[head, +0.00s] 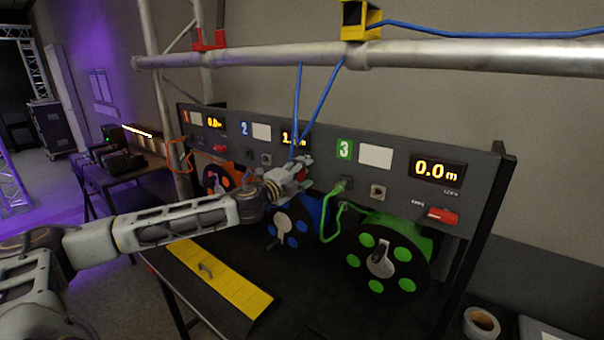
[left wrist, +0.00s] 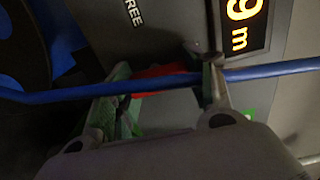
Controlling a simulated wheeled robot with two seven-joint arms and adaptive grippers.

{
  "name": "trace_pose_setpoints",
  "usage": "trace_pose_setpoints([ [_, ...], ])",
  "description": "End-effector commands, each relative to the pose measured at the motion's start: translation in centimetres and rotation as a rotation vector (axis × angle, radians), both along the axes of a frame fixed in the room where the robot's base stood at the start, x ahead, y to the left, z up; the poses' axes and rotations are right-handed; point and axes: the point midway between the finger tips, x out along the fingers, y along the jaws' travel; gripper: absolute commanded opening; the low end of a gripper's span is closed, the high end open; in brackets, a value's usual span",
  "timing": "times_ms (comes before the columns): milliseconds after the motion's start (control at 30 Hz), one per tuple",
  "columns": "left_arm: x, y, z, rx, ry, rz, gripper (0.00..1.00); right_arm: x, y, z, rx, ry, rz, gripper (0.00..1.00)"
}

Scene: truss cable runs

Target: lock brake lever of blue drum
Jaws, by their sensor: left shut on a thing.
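The blue drum (head: 288,225) sits under panel section 2 (head: 262,131), between the orange and green drums. My left gripper (head: 304,163) is at the panel just above it, right of the blue drum's socket. In the left wrist view, the red brake lever (left wrist: 158,72) lies between the fingers of my left gripper (left wrist: 168,72), which is shut on it. The word FREE shows beside it. The blue cable (left wrist: 65,97) crosses in front of the fingers. My right gripper is not in view.
The green drum (head: 380,255) with its red lever (head: 442,215) is at right, the orange drum (head: 218,178) at left. Blue cable strands (head: 297,100) rise to the truss pipe (head: 270,54). A yellow plate (head: 222,277) lies on the black table. A tape roll (head: 482,322) is lower right.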

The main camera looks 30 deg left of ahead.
Motion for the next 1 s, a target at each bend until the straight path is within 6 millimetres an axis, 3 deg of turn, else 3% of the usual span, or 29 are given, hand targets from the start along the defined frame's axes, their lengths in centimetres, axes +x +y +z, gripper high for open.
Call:
trace_pose_setpoints([
  [33,0.0,-0.1,-0.2,0.002,0.003,-0.001,0.29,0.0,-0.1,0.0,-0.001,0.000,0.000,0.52],
  [67,0.0,-0.1,-0.2,0.001,0.003,-0.001,0.55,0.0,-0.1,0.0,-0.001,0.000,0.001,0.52],
  [233,0.0,0.0,-0.1,0.001,0.002,-0.001,0.75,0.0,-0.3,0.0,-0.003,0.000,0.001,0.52],
  [1000,-1.0,0.4,-0.1,0.002,0.003,0.007,0.75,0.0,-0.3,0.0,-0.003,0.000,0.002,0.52],
])
